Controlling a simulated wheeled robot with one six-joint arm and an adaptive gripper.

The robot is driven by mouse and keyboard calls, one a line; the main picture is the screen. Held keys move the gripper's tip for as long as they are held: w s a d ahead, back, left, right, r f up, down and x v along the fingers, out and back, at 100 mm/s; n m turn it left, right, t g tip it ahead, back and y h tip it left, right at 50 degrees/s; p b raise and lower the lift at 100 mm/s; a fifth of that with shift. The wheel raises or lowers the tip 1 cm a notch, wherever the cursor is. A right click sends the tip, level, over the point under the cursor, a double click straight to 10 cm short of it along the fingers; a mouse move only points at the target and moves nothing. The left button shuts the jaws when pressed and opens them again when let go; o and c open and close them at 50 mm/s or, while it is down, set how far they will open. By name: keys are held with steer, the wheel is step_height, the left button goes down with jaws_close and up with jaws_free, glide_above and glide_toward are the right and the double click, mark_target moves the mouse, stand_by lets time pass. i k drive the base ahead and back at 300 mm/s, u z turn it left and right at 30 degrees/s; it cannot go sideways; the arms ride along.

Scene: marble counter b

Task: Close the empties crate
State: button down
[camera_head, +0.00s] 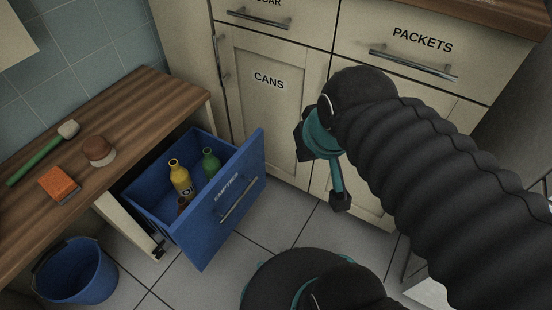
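The empties crate (205,233) is a blue pull-out drawer under the wooden counter at the left. It stands open, drawn well out, with its front tilted in the picture and labelled EMPTIES. A metal bar handle (238,202) is on its front. Inside are a yellow bottle (181,180), a green bottle (210,163) and a partly hidden brown bottle (183,204). My gripper (341,201) hangs to the right of the crate, apart from its handle, in front of the cabinet doors. Its fingers are too small and dark to tell open from shut.
A blue bucket (75,275) stands on the tiled floor left of the crate. An orange sponge (60,184), a round brown brush (99,150) and a green-handled brush (42,153) lie on the wooden counter (150,100). Floor in front of the crate is clear.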

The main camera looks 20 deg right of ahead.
mark_target(218, 206)
steer(key=z, duration=0.85)
steer(key=k, duration=0.9)
steer(key=u, duration=1.6)
